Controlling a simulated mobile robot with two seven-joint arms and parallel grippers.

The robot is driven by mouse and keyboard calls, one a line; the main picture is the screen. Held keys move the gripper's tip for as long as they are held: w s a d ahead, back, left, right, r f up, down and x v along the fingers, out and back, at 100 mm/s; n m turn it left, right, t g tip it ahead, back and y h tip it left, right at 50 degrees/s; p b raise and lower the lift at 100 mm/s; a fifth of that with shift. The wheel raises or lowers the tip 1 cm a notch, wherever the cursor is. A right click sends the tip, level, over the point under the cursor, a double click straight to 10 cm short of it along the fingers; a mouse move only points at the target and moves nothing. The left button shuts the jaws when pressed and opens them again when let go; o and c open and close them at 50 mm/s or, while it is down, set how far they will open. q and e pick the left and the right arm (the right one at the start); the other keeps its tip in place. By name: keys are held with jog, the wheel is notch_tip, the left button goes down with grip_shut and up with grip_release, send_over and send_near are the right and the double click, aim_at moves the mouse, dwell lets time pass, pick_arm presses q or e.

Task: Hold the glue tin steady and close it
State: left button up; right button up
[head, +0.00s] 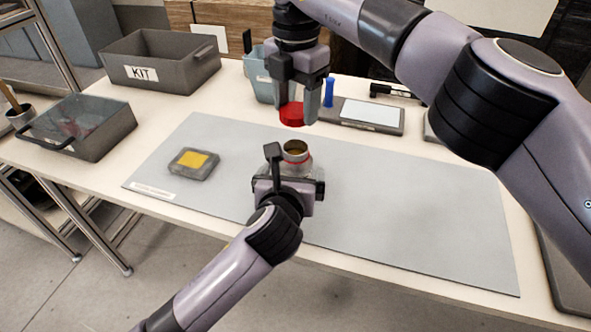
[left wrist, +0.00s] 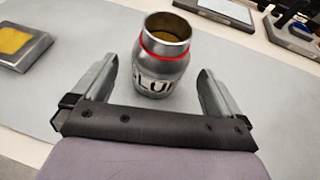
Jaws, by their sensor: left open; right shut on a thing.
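The glue tin (head: 296,153) stands upright and uncapped on the grey mat (head: 400,204), with a red ring round its neck. In the left wrist view the tin (left wrist: 163,66) shows part of its label and brownish contents in its mouth. My left gripper (head: 294,178) is open around the near side of the tin. In the left wrist view its fingers (left wrist: 166,88) are on either side, with gaps to the tin. My right gripper (head: 299,112) points down above and behind the tin in the picture, shut on the red lid (head: 291,114), which is clear of the tin.
A sponge-like block with a yellow top (head: 194,163) lies on the mat at left. A grey KIT bin (head: 160,75) and a lidded box (head: 80,138) stand further left. A blue-grey container (head: 259,75) and a scale-like device (head: 368,115) stand behind. The mat's right side is clear.

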aim_at(296, 127)
pick_arm(q)
jog(key=shift+x, duration=2.7)
jog(key=c, duration=1.4)
jog(key=shift+s, duration=0.1)
jog(key=shift+c, duration=0.2)
pick_arm(e)
jog(key=shift+f, duration=2.5)
jog(key=shift+f, duration=0.1)
jog(key=shift+f, duration=0.8)
jog(key=shift+f, duration=0.55)
